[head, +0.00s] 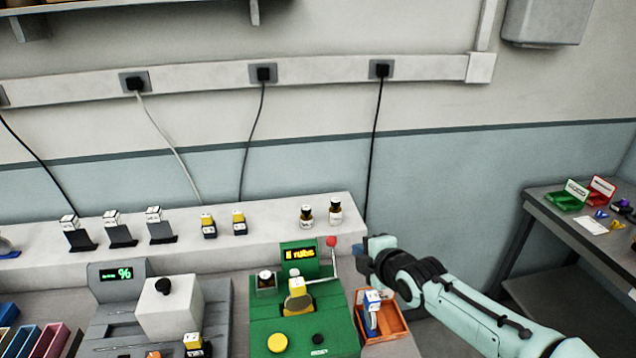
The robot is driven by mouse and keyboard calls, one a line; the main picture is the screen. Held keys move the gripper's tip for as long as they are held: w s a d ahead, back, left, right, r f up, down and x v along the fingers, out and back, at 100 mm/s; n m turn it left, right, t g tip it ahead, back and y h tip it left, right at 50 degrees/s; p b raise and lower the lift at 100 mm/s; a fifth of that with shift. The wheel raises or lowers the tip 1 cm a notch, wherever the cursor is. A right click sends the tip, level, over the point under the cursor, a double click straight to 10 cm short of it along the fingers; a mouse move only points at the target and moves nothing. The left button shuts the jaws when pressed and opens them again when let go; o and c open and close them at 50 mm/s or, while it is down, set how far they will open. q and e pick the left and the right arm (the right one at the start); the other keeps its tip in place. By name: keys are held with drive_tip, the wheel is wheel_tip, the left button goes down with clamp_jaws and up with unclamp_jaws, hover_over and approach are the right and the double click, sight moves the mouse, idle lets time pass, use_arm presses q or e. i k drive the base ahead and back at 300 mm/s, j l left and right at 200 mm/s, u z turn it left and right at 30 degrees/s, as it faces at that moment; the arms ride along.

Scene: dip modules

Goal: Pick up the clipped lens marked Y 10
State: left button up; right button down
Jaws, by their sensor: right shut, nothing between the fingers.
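No marking Y 10 is legible, so I cannot tell which item is the clipped lens. Small yellow-topped blocks (208,225) stand in a pair on the white ledge. A yellow piece (297,288) sits in the green machine (262,318). A blue and white piece (371,312) stands in the orange tray (397,327). My right gripper (367,263) is shut and empty, above the back of this tray and right of the green machine. Its fingertips are small and partly hidden. My left gripper is out of view.
The white ledge (270,222) also holds several dark stands (120,235) with white-labelled tops and two brown bottles (306,215). A grey machine with a percent display (122,274) stands at left. The machine's red-knobbed lever (331,242) rises near my right gripper. A side table (560,225) is at right.

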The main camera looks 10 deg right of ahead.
sight(299, 301)
drive_tip(key=k+l, duration=0.15)
drive_tip(key=k, duration=0.35)
drive_tip(key=k+l, duration=0.2)
drive_tip(key=k, duration=0.25)
